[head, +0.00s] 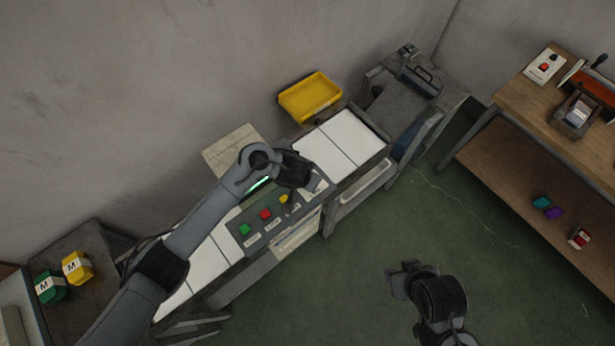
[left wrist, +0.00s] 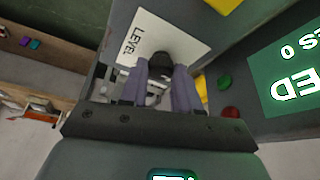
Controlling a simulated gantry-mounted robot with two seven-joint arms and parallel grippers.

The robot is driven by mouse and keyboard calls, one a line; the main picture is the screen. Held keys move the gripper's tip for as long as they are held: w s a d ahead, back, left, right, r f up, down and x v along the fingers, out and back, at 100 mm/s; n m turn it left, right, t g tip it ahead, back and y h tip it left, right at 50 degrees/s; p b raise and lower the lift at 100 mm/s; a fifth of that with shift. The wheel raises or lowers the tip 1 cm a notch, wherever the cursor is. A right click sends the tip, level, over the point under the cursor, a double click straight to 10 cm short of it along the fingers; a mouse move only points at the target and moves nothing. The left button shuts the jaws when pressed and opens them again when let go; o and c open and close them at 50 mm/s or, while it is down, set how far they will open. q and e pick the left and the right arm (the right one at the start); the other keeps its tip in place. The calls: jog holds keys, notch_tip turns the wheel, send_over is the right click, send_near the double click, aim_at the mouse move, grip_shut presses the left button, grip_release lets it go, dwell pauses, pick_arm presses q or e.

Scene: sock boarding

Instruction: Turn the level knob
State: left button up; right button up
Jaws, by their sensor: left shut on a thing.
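The level knob (left wrist: 174,62) is dark and round, on a white plate (left wrist: 150,32) lettered LEVEL in the left wrist view. My left gripper (left wrist: 167,80) is shut on the knob, with one finger on each side of it. In the head view the left gripper (head: 302,182) is at the panel's right end. The wrist hides the knob there, and only part of the white plate (head: 319,187) shows. My right gripper (head: 398,282) hangs over the floor, well away from the panel. I cannot tell whether its fingers are apart.
Green (head: 245,230), red (head: 266,214) and yellow (head: 284,199) buttons sit left of the knob on the panel. A yellow bin (head: 310,97) stands behind. Green and yellow bundles (head: 77,267) lie far left. A wooden bench (head: 520,105) is at right; the green floor between is open.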

pick_arm(q)
jog(key=m+g+h+p, duration=0.1)
jog(key=m+p, duration=0.1)
jog(key=m, duration=0.1)
jog(key=shift+w+a+r, duration=0.1)
jog(key=shift+a, duration=0.05)
jog(key=shift+m+g, duration=0.3)
jog(key=shift+m, duration=0.9)
jog(key=shift+w+m+g+h, duration=0.15)
jog(key=shift+m+g+h, duration=0.2)
jog(key=shift+m, duration=0.55)
jog(key=shift+f+m+g, duration=0.2)
jog(key=shift+m+g, duration=0.05)
jog(key=shift+m, duration=0.65)
jog(key=shift+w+m+g+h+b, duration=0.15)
jog(key=shift+m+g+h+b, duration=0.15)
jog(key=shift+m+b, duration=0.55)
jog(key=m+g+b, duration=0.1)
jog(key=m+b, duration=0.1)
jog(key=m, duration=0.1)
jog(key=shift+w, duration=0.1)
jog(key=shift+m+g+b, duration=0.4)
jog(key=shift+m+b, duration=0.35)
jog(key=shift+b, duration=0.05)
